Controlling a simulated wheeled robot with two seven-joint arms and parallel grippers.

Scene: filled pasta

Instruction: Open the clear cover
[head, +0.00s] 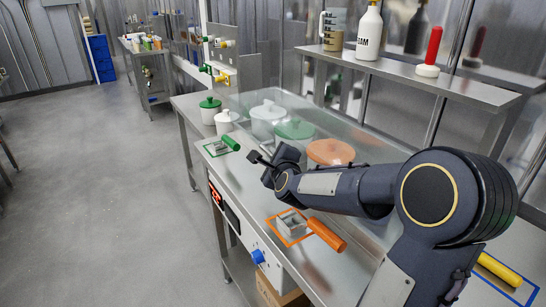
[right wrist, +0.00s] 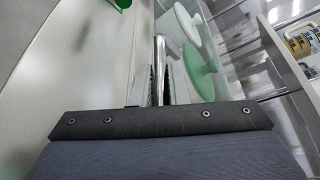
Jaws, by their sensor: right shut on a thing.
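The clear cover (head: 335,118) is a see-through panel at the back of the counter. A white lid (head: 268,110), a green lid (head: 295,129) and an orange lid (head: 331,151) show through it. My right gripper (head: 260,158) is at the cover's front side, with its arm coming in from the right. In the right wrist view a metal handle bar (right wrist: 160,65) runs down between the jaws, which are shut on it. The bar's grasped end is hidden by the gripper. How far the cover is raised I cannot tell. My left gripper is not in view.
White pots with a green lid (head: 210,103) and a white lid (head: 225,115) stand left of the cover. Green, orange (head: 327,234) and yellow (head: 499,269) handled tools lie along the counter front. A shelf (head: 430,77) with bottles runs behind. The floor at left is clear.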

